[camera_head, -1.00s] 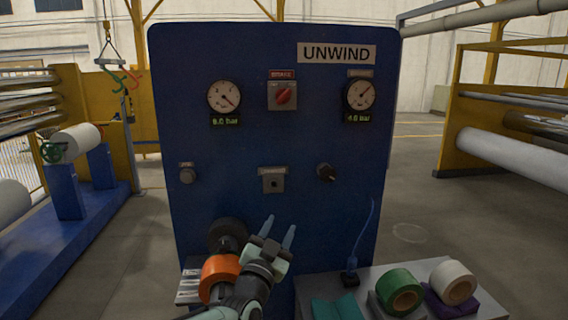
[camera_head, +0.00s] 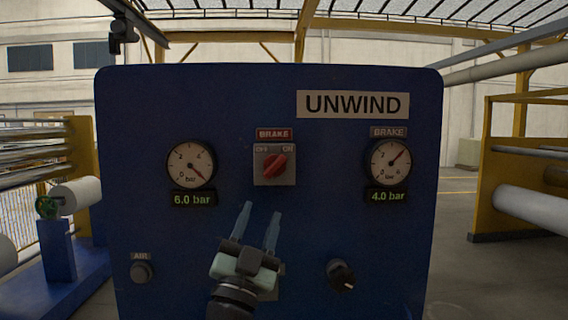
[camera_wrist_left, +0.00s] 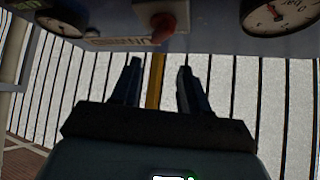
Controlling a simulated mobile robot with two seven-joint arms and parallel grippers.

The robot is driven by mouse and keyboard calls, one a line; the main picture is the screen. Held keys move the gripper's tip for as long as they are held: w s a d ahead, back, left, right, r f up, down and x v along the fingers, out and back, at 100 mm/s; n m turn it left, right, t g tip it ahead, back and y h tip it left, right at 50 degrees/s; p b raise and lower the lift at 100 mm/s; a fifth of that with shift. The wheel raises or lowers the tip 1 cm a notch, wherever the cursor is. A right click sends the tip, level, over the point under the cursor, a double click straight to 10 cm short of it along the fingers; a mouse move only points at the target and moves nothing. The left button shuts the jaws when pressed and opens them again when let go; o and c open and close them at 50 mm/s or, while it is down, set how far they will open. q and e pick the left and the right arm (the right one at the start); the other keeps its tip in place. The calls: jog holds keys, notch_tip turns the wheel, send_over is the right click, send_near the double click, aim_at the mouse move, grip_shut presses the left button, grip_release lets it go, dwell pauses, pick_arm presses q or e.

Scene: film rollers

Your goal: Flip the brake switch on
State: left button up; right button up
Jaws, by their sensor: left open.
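The brake switch (camera_head: 275,168) is a red rotary knob on a grey plate, with OFF marked at its left and ON at its right. It sits on the upper middle of the blue UNWIND panel (camera_head: 230,100). The knob slants, its upper end toward the ON side. My left gripper (camera_head: 259,213) is open and empty, below the switch with its fingers pointing up. In the left wrist view, the red knob (camera_wrist_left: 162,27) shows at the top, beyond and between the open fingers (camera_wrist_left: 157,75), apart from them. My right gripper is not in view.
A left gauge (camera_head: 191,164) reads 6.0 bar and a right gauge (camera_head: 389,162) reads 4.0 bar. A black knob (camera_head: 341,274) and a small round button (camera_head: 141,271) are lower on the panel. The panel face around the switch is free.

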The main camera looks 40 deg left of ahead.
aim_at(276, 164)
pick_arm(q)
jog(key=p+x, duration=0.6)
jog(key=x, duration=0.6)
jog(key=shift+r, duration=0.3)
jog(key=shift+w+r+p, duration=0.1)
jog(key=shift+w+p, duration=0.25)
jog(key=shift+p, duration=0.05)
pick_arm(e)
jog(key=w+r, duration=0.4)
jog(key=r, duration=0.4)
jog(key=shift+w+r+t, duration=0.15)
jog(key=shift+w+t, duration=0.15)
pick_arm(q)
jog(key=shift+s, duration=0.15)
